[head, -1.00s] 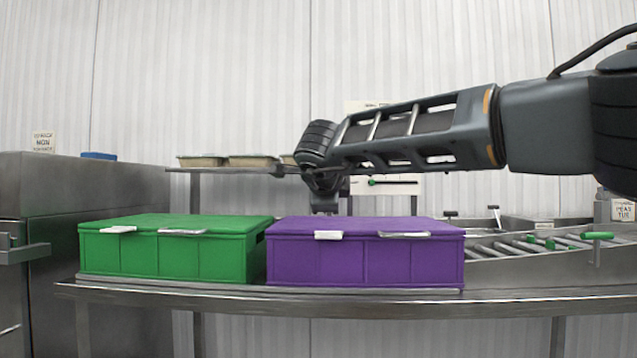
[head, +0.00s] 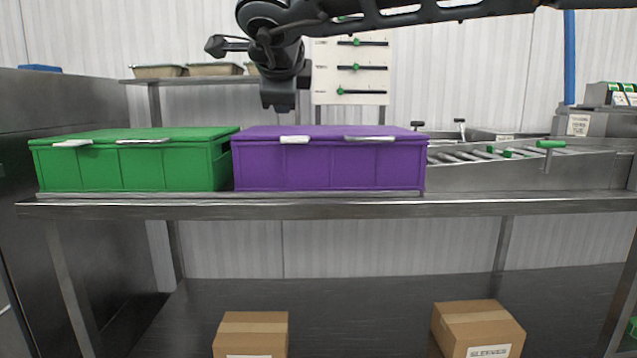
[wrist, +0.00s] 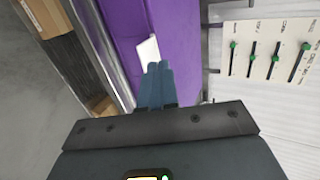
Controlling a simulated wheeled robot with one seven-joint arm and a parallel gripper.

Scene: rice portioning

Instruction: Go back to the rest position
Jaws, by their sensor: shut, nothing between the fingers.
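My gripper (head: 279,106) hangs from my raised arm in the head view, above the purple bin and apart from it. In the wrist view my gripper (wrist: 157,68) has its fingers together with nothing between them. The purple bin (head: 328,165) has its lid on and stands on the steel table, with a white label and a handle at its front. It also shows beyond the fingers in the wrist view (wrist: 183,50).
A closed green bin (head: 130,165) stands left of the purple bin. A roller conveyor (head: 475,154) lies to the right. A panel with green-knobbed sliders (head: 350,67) hangs behind. Cardboard boxes (head: 250,335) sit on the shelf below. Trays (head: 212,69) rest on a back rack.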

